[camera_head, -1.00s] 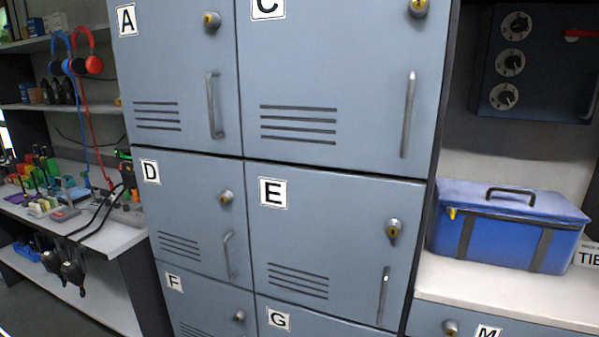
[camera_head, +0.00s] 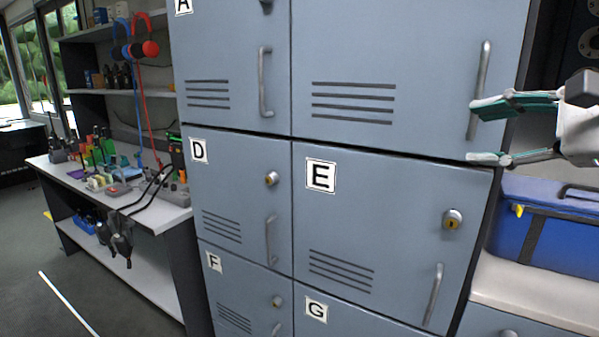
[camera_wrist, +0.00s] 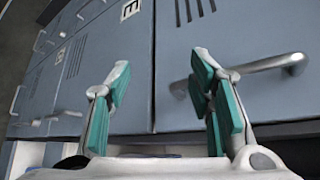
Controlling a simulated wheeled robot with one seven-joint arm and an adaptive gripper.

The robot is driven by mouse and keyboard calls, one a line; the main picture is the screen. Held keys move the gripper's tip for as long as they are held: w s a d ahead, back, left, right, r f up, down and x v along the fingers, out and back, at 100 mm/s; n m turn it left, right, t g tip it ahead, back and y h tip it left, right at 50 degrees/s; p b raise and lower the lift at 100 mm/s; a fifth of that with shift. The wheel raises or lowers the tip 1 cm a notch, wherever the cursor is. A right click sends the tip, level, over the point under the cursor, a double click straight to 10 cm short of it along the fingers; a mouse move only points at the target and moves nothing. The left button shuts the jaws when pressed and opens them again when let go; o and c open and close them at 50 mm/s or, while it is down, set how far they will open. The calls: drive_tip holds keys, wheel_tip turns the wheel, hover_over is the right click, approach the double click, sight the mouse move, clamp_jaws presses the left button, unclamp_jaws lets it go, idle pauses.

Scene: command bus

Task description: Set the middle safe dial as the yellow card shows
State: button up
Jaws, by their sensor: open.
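The dark safe (camera_head: 578,45) shows only as a strip at the right edge of the head view, with parts of its round dials (camera_head: 590,40) cut off by the frame. The middle dial's pointer cannot be read. No yellow card is visible. My gripper (camera_head: 482,133) is open and empty at the right of the head view, in front of the upper right locker's bar handle (camera_head: 484,70). In the wrist view my gripper (camera_wrist: 162,62) has its fingers apart; the right finger overlaps a bar handle (camera_wrist: 268,65), and whether they touch cannot be told.
Grey-blue lockers (camera_head: 390,225) fill the middle, with bar handles and locks sticking out. A blue cooler box (camera_head: 555,225) stands on a pale counter (camera_head: 540,300) at right. A cluttered workbench (camera_head: 160,215) is at left. Open floor (camera_head: 50,270) shows at lower left.

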drive_tip(key=s+a+f+n+g+b, duration=0.1)
drive_tip(key=s+a+f+n+g, duration=0.4)
drive_tip(key=f, duration=0.3)
drive_tip(key=s+a+f+n+g+b, duration=0.25)
drive_tip(key=s+a+f+n, duration=0.25)
drive_tip(key=s+a+f, duration=0.3)
drive_tip(key=s+d+f+n+g+h+b, duration=0.2)
drive_tip(key=s+d+f+n+g+h, duration=0.4)
drive_tip(key=s+f+n, duration=0.45)
wheel_tip(320, 180, up, 18)
drive_tip(key=w+m+t+p, duration=0.1)
drive_tip(key=t+p, duration=0.4)
drive_tip(key=p, duration=1.3)
drive_tip(key=shift+m+h, duration=0.4)
drive_tip(key=shift+m, duration=0.35)
drive_tip(key=shift+w+r, duration=0.1)
